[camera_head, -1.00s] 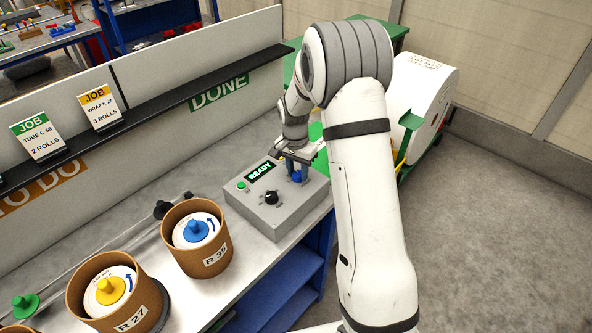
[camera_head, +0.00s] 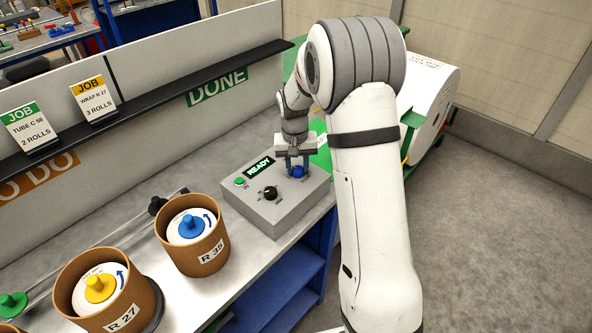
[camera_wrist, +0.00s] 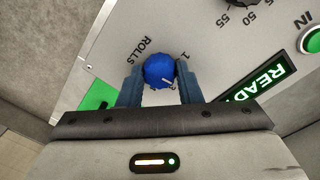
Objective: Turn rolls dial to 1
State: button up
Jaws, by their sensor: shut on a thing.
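The blue rolls dial (camera_head: 297,172) sits on the grey control box (camera_head: 258,213). In the wrist view the rolls dial (camera_wrist: 158,70) is next to the printed word ROLLS, with a "1" printed on its right. A white pointer line shows on the dial's lower right part, near what looks like a "2"; its exact setting is hard to read. My gripper (camera_head: 297,166) is above the box with its fingers down around the dial. In the wrist view my gripper (camera_wrist: 159,80) has one finger on each side of the dial, shut on it.
A black dial (camera_head: 270,193), a green button (camera_head: 239,182) and a lit READY display (camera_head: 258,168) share the box. Two brown tubs, R 35 (camera_head: 192,253) and R 27 (camera_head: 112,303), stand to the left. A dark shelf (camera_head: 150,102) runs behind.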

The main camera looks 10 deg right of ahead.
aim_at(297, 170)
jog(key=n+b, duration=0.2)
jog(key=n, duration=0.3)
jog(key=shift+f+n, duration=0.1)
jog(key=shift+n, duration=0.3)
jog(key=n+b, duration=0.1)
jog(key=n, duration=0.4)
jog(key=shift+t, duration=0.3)
jog(key=shift+n, duration=0.4)
jog(key=o, duration=1)
jog(key=shift+c, duration=0.2)
jog(key=shift+s+a+r+b, duration=0.1)
jog(key=shift+r+b, duration=0.25)
jog(key=shift+r, duration=1.65)
jog(key=shift+s+a+r+b, duration=0.1)
jog(key=shift+r+b, duration=0.2)
jog(key=shift+r, duration=1.7)
